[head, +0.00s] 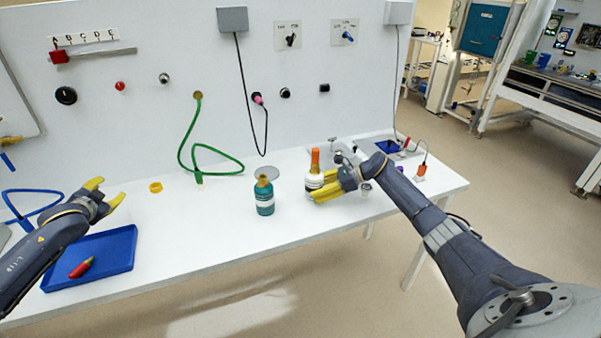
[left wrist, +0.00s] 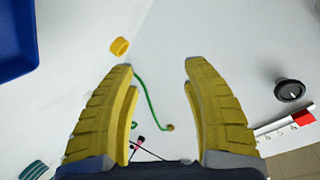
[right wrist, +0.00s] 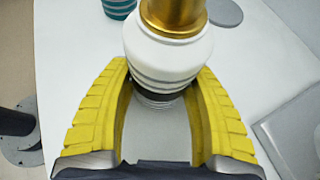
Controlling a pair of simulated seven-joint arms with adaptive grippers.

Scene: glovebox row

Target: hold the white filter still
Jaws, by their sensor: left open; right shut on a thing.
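The white filter (head: 314,182) stands upright on the right part of the white bench, with an orange top in the head view. In the right wrist view its rounded white body (right wrist: 165,52) carries a brass-coloured collar. My right gripper (head: 322,192) is shut on it, with one yellow finger on each side of the lower body. The filter's base is partly hidden by the fingers. My left gripper (head: 109,192) is open and empty above the left part of the bench, well apart from the filter; its two fingers show spread in the left wrist view (left wrist: 158,70).
A teal bottle (head: 264,198) stands just left of the filter. A blue tray (head: 118,261) holding a red item lies below my left gripper. A yellow ring (head: 155,187) and a green hose (head: 215,157) are on the bench. The bench front between tray and bottle is clear.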

